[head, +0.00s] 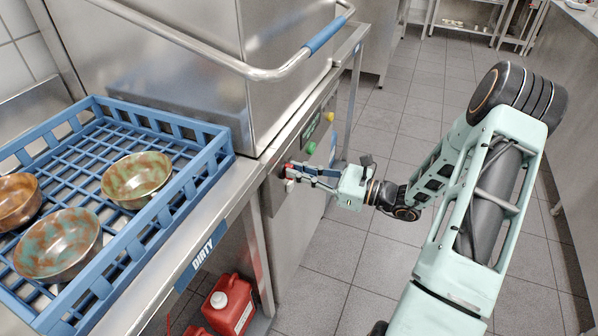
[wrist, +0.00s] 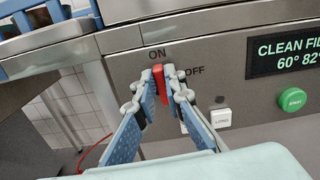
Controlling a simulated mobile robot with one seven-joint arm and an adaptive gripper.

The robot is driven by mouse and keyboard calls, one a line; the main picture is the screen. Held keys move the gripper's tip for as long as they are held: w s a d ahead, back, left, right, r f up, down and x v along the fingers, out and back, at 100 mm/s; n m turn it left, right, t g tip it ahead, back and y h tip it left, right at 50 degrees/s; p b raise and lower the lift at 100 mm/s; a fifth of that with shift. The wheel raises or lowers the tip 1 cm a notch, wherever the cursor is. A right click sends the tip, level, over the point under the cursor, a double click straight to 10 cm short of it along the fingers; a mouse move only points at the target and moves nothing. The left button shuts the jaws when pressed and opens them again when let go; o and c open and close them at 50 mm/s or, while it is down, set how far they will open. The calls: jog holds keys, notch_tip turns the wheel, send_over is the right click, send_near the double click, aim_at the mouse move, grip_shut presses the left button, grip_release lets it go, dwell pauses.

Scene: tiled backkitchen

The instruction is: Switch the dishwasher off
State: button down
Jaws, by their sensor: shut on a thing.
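The dishwasher (head: 285,105) is a steel hood machine with a control panel on its front. In the wrist view, a red switch handle (wrist: 158,84) on the panel (wrist: 225,75) stands close to upright, with its top just below the ON label (wrist: 157,53). The OFF label (wrist: 194,70) is to its right. In the head view, my gripper (head: 291,174) reaches the panel from the right.
A green button (wrist: 292,100), white buttons (wrist: 221,118) and a lit display (wrist: 285,51) are right of the switch. A blue rack (head: 222,142) with several bowls sits on the steel counter at left. Red canisters (head: 231,305) stand below. Tiled floor is open at centre.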

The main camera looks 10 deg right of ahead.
jog(key=n+b, duration=0.2)
jog(key=n, duration=0.1)
jog(key=n+b, duration=0.2)
jog(key=n, duration=0.1)
jog(key=f+n+b, duration=0.1)
jog(key=n+b, duration=0.1)
jog(key=n, duration=0.1)
jog(key=shift+s+a, duration=0.25)
jog(key=shift+s, duration=0.15)
jog(key=n+b, duration=0.5)
jog(key=shift+s+a+f+n+b, duration=0.1)
jog(key=shift+f+n+b, duration=0.2)
jog(key=shift+n+b, duration=1.3)
jog(key=shift+r, duration=0.1)
jog(key=c, duration=2)
grip_release()
